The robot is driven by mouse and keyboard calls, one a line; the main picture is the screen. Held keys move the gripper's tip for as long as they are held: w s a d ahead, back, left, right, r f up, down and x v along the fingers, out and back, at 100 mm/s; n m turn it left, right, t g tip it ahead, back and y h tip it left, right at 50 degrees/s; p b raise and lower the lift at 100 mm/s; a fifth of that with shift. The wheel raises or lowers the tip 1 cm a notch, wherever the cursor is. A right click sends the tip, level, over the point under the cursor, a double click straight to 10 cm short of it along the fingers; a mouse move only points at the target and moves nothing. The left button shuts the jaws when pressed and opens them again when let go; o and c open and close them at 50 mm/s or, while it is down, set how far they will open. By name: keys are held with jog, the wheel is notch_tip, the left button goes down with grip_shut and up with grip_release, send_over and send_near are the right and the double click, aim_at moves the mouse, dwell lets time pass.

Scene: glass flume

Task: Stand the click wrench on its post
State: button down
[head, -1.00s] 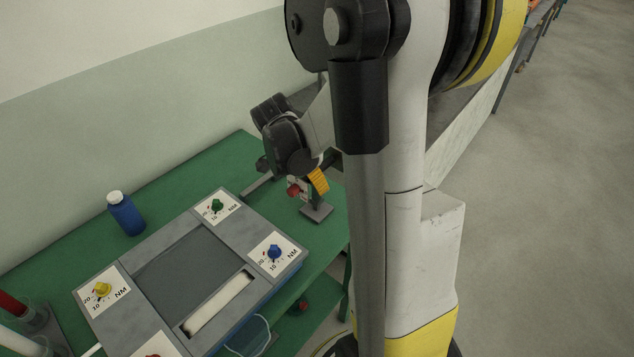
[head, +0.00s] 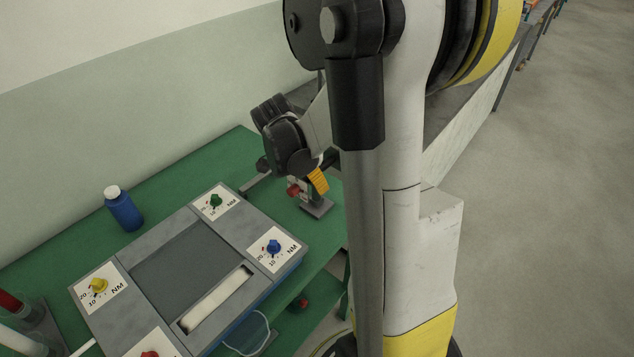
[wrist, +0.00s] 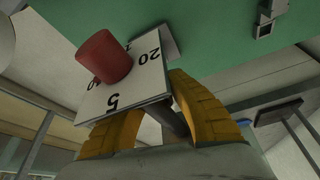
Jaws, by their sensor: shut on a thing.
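My gripper (head: 318,181), with yellow fingers, is low over the far right end of the green bench. In the wrist view its fingers (wrist: 160,118) are shut around a grey stem of what looks like the click wrench. A white dial plate (wrist: 123,90) marked 5 and 20 sits in front of the fingers, with a red knob (wrist: 104,57). The knob also shows in the head view, just left of the fingers. A grey flat foot (head: 317,208) is on the bench just below; I cannot tell whether it belongs to the post. My arm hides part of this area.
A grey panel (head: 134,274) with coloured NM knobs and a white slot lies on the green bench (head: 165,188) at left. A blue bottle (head: 124,212) with a white cap stands behind it. Glass tubes stand at lower left. A grey bar (head: 257,183) lies near the gripper.

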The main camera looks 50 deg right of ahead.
jog(key=c, duration=1.3)
grip_release()
jog(key=shift+r, duration=0.15)
jog(key=s+v, duration=0.1)
jog(key=v, duration=1.1)
jog(key=s+a+n+t+y, duration=0.1)
jog(key=a+n+t, duration=0.1)
jog(key=a+n, duration=0.4)
jog(key=s+a+n+t+y, duration=0.2)
jog(key=a+n+t, duration=0.1)
jog(key=a+n, duration=0.4)
jog(key=s+a+r+n+t+y, duration=0.1)
jog(key=s+a+n+t, duration=0.1)
jog(key=a+n, duration=0.5)
jog(key=shift+s+a+t+y, duration=0.15)
jog(key=shift+a+t+y, duration=0.15)
jog(key=shift+a+t, duration=0.15)
